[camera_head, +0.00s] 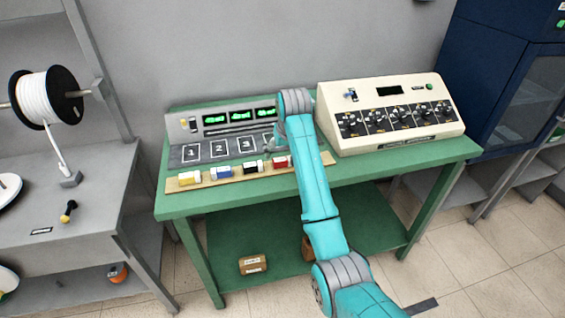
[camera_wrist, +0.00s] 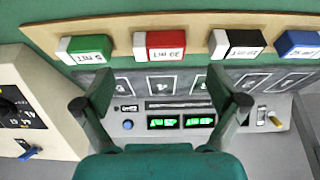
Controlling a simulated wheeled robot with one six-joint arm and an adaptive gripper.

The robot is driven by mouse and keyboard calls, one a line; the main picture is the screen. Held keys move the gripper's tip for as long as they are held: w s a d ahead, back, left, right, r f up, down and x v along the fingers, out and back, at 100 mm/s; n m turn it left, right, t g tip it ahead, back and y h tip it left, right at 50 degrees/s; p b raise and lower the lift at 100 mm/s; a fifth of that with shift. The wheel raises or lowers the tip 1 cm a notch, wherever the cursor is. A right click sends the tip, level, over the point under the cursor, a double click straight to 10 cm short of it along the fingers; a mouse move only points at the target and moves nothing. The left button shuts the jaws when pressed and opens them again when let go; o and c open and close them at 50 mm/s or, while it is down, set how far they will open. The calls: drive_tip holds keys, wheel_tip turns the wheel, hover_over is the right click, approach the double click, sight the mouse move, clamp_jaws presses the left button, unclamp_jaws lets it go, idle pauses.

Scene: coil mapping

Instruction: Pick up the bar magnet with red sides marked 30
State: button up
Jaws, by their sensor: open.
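The bar magnet with red sides (camera_wrist: 165,48) lies on a wooden strip in the wrist view, its white top label seeming to read 30 mT. It has a white end at its left. In the head view the red magnet (camera_head: 281,161) sits on the strip just left of my arm. My gripper (camera_wrist: 161,103) is open and empty. Its fingers are spread over the numbered panel, below the red magnet in the wrist picture and apart from it. In the head view my arm hides most of the gripper.
On the wooden strip (camera_head: 207,183) are also a green magnet (camera_wrist: 86,49), a black magnet (camera_wrist: 236,46) and a blue magnet (camera_wrist: 298,44), with a yellow one (camera_head: 188,178) at the far end. A cream control box (camera_head: 360,95) stands right of my arm on the green table (camera_head: 440,155).

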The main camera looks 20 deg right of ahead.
sight(283, 160)
drive_tip(key=shift+s+x, duration=0.2)
drive_tip(key=shift+x, duration=2.35)
drive_tip(key=c, duration=1.3)
